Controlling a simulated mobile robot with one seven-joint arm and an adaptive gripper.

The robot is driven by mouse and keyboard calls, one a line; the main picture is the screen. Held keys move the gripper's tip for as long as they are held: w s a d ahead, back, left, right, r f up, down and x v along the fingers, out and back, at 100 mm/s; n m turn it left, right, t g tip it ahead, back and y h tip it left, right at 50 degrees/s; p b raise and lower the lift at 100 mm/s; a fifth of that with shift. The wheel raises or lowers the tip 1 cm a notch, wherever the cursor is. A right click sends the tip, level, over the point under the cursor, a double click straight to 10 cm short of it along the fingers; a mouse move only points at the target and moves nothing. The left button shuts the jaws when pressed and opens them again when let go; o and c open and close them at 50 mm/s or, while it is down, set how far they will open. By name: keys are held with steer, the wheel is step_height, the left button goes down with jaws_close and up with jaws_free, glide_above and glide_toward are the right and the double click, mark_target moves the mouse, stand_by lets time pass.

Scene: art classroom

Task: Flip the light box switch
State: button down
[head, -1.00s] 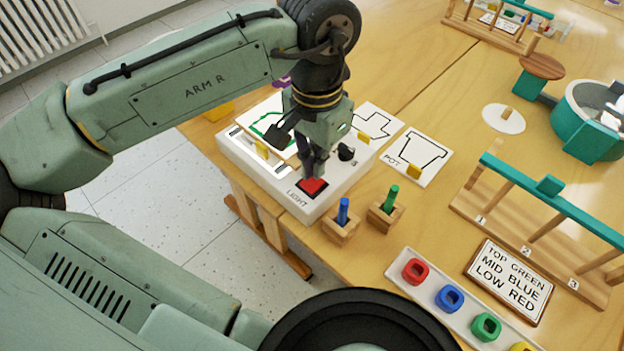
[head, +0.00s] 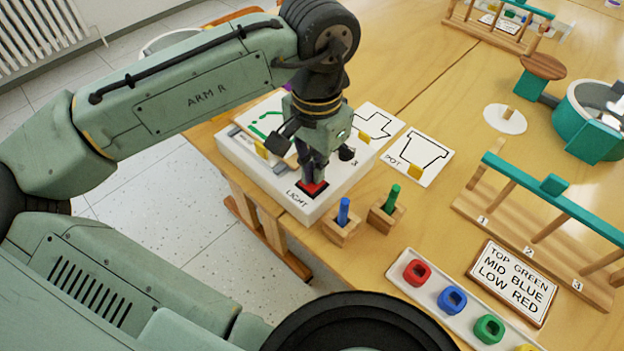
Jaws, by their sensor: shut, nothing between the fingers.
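The light box (head: 297,209) is a white box at the left edge of the wooden table. Its red switch (head: 313,190) sits in a black frame near the front corner, beside the label "LIGHT". My gripper (head: 313,178) is shut and empty, pointing down at the red switch. Its fingertips are at or just over the switch's back part and hide some of it. I cannot tell whether they touch. A sheet with a green line lies on the box, partly behind my gripper.
Wooden blocks holding a blue stick (head: 343,212) and a green stick (head: 391,198) stand close to the box's right. Outline cards, including the "POT" card (head: 419,158), lie behind them. A tray of coloured rings (head: 455,300) and a teal-topped rack (head: 540,220) are farther right.

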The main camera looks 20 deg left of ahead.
step_height(320, 180, up, 7)
steer(key=p, duration=0.7)
stand_by(0.7)
